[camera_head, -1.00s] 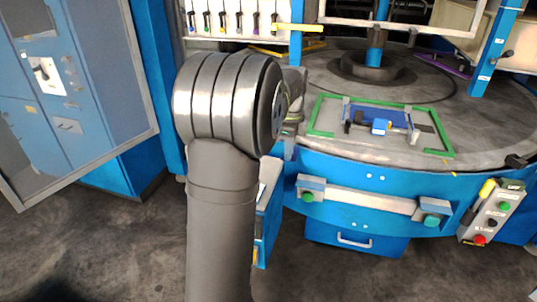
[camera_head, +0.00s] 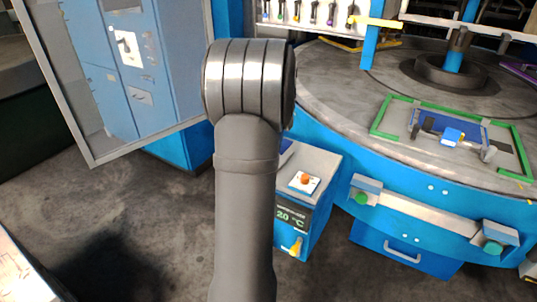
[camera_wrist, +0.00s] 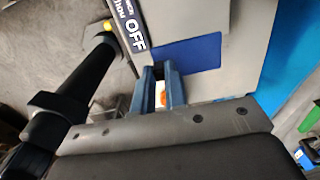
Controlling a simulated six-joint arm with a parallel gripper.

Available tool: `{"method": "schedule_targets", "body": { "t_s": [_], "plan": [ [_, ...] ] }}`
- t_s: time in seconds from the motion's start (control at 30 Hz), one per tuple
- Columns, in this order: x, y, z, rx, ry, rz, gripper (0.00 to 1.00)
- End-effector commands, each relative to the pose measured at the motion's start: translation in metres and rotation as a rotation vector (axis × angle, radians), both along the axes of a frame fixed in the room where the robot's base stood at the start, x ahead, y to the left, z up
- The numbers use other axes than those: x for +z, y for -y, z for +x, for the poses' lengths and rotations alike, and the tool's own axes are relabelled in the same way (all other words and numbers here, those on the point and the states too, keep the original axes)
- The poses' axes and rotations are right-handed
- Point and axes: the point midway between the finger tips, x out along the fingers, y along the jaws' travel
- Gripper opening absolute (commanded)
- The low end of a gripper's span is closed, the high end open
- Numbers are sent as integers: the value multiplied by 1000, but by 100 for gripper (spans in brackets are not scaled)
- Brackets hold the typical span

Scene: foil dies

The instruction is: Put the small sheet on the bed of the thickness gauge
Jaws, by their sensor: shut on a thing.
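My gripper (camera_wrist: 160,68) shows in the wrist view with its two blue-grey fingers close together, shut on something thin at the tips. A flat dark blue rectangle (camera_wrist: 198,54) lies in line with the tips. I cannot tell whether it is the small sheet or a patch on the grey surface behind. In the head view my arm hides the gripper and whatever it holds. A blue device (camera_head: 452,136) with dark posts stands inside a green frame on the round table. I cannot tell whether it is the thickness gauge.
A grey-topped blue box (camera_head: 318,160) with an orange button (camera_head: 305,180) and a 20 °C display stands right beside my arm. The round table (camera_head: 345,85) is at the right, with a blue cabinet (camera_head: 135,60) at the left. The floor between is clear.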

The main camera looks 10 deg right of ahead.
Motion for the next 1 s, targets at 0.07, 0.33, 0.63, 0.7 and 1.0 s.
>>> {"method": "schedule_targets", "body": {
  "t_s": [0.07,0.33,0.63,0.7,1.0],
  "plan": [
    [-10,-10,11,3,-1,0,0],
    [-24,-22,25,0,-1,1,0],
    [-60,-22,25,-1,0,-1,0],
    [-60,-22,25,-1,1,-2,0],
    [-63,-22,25,0,0,-1,14]
  ]
}}
